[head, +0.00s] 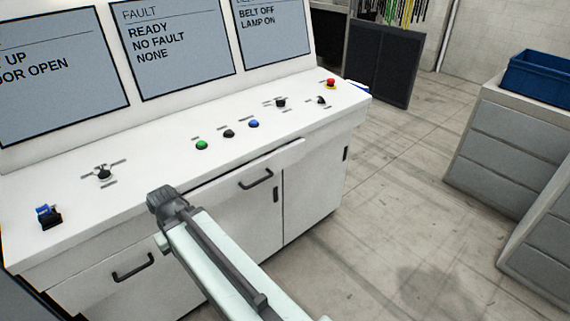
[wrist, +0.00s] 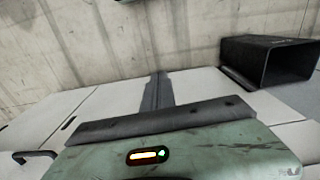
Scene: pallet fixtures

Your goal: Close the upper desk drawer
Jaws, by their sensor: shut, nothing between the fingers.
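The white control desk (head: 230,105) fills the left and middle of the head view. A drawer front with a dark bar handle (head: 256,179) sits just under its top. A thin strip shows along the top edge of this drawer front (head: 225,188), so it looks slightly out from the desk face. A second bar handle (head: 133,266) is at lower left. My gripper (head: 165,199) is at the desk's front edge, left of the first handle; contact cannot be told. In the wrist view my gripper (wrist: 157,90) is shut and empty, over white panels.
Buttons and switches, including a green button (head: 201,145), stand on the desk top. In the wrist view a dark hollow box shape (wrist: 270,62) is at right and a dark handle (wrist: 35,157) at lower left. Grey drawer cabinets (head: 515,150) stand at right; the floor (head: 400,190) between is clear.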

